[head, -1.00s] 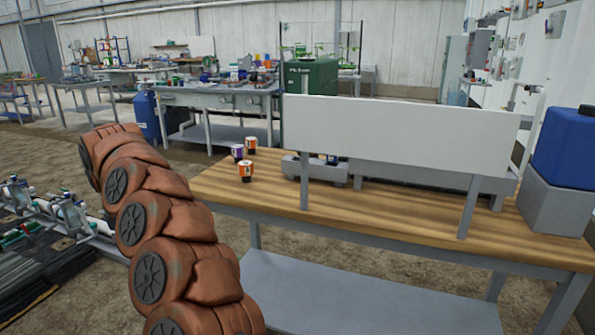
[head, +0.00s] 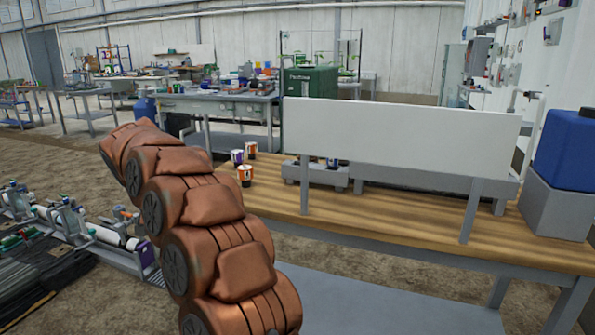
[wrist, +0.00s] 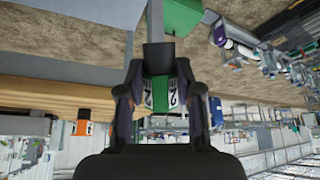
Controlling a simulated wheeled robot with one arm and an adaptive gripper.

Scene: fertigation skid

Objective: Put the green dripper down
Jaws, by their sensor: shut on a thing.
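My gripper (wrist: 162,98) is shut on the green dripper (wrist: 160,90) in the wrist view. The dripper has a green band with white number labels, and a dark end (wrist: 157,56). It is held between the two fingers, clear of any surface that I can make out. The head view shows only my arm, not the gripper or the green dripper. Two orange-and-white drippers (head: 245,176) and a purple one (head: 237,157) stand on the wooden bench. An orange dripper also shows in the wrist view (wrist: 82,127).
A grey holder block (head: 312,174) sits on the wooden bench top (head: 385,213), partly behind a white upright panel (head: 400,142). A blue tank (head: 566,150) on a grey block stands at the right end. The front of the bench is bare.

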